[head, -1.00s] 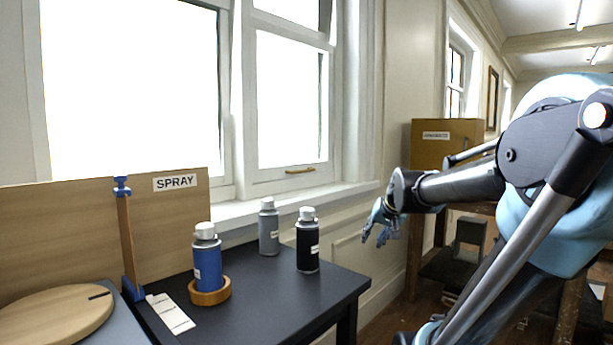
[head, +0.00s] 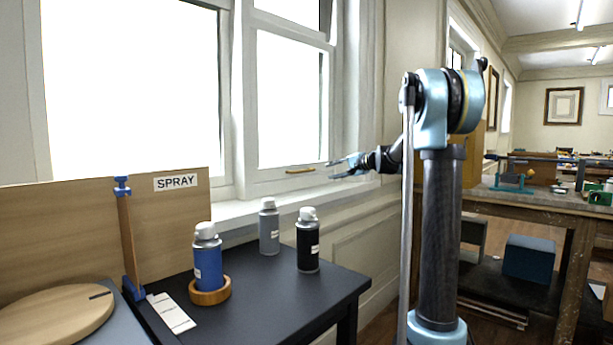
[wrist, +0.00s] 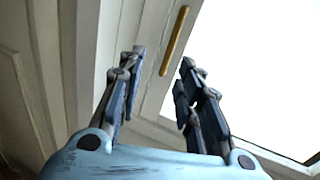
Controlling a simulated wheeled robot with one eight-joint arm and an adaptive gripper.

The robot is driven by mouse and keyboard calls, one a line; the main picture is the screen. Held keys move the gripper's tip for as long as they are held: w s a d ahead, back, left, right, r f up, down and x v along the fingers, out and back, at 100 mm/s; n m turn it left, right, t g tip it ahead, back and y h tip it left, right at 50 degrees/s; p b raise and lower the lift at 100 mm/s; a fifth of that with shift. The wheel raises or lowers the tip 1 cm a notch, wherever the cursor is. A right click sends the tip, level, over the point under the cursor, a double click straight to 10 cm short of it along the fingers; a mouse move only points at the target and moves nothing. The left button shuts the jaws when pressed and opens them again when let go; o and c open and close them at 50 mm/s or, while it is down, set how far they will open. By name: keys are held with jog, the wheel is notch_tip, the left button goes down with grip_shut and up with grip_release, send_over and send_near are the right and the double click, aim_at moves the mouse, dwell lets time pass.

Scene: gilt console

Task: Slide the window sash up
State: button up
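The window sash (head: 256,178) is a white frame around a bright pane, and its bottom rail rests close above the sill. A brass-coloured handle (head: 300,170) is fixed on the bottom rail; it also shows in the wrist view (wrist: 175,41). My gripper (head: 338,169) is just right of the handle, its fingers pointing left towards it. In the wrist view my gripper (wrist: 163,72) has its fingers spread apart with nothing between them. The handle lies beyond the fingertips, with a visible gap.
A black table (head: 262,290) below the window holds a blue spray can (head: 207,262), a grey can (head: 269,230) and a black can (head: 307,245). A wooden board (head: 80,225) with a SPRAY label stands at left. A workbench (head: 535,205) is at right.

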aim_at(307, 171)
jog(key=shift+m+y, duration=0.3)
jog(key=x, duration=0.6)
jog(key=w+r+x, duration=0.1)
jog(key=x, duration=0.6)
jog(key=w+d+x, duration=0.1)
jog(key=x, duration=0.5)
jog(key=shift+w+a+r, duration=0.1)
jog(key=shift+r, duration=0.25)
grip_shut()
